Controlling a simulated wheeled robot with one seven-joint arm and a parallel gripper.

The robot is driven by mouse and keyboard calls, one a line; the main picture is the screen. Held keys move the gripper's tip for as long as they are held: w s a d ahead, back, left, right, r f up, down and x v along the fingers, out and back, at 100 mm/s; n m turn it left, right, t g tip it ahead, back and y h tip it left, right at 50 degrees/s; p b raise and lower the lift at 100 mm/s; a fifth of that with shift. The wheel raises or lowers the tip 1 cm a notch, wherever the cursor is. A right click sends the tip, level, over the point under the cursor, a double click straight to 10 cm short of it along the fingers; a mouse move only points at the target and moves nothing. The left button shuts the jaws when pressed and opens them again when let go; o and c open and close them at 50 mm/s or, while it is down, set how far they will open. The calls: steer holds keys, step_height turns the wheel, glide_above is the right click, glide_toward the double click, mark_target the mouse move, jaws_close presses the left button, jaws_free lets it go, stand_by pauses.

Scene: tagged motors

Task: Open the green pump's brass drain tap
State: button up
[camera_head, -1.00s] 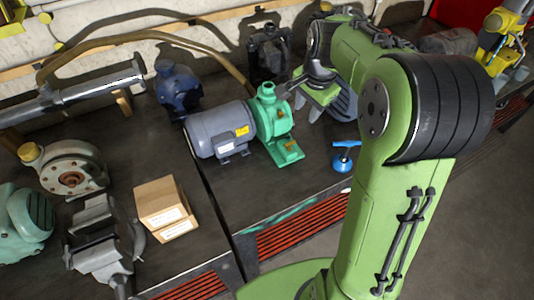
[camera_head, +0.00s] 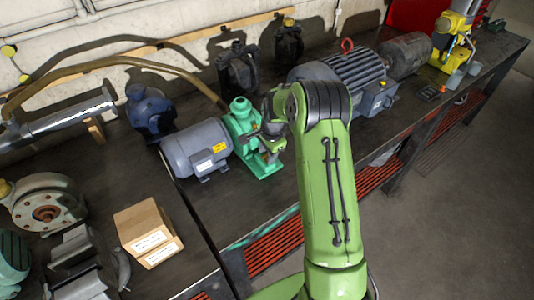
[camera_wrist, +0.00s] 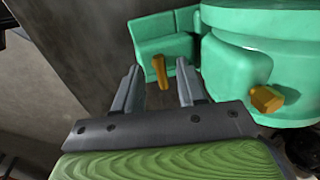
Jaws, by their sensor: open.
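The green pump (camera_head: 240,120) stands on the dark bench, joined to a grey motor (camera_head: 190,148). In the wrist view the pump body (camera_wrist: 275,45) fills the upper right. Its brass tap lever (camera_wrist: 161,72) sticks out from a green block at the pump's foot. My gripper (camera_wrist: 158,80) is open, with one finger on each side of the lever as seen from the wrist; I see no contact. A separate brass hex plug (camera_wrist: 266,99) sits on the pump to the right. In the head view my gripper (camera_head: 271,146) is at the pump's right side and largely covers the tap area.
A large grey motor (camera_head: 345,75) with a red lifting ring stands to the right. Dark blue (camera_head: 150,110) and black (camera_head: 238,68) pumps stand behind. A cardboard box (camera_head: 148,232) lies front left. Bare bench shows in front of the grey motor.

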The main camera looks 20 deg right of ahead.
steer(key=shift+w+f, duration=0.1)
steer(key=shift+f, duration=0.35)
jaws_close()
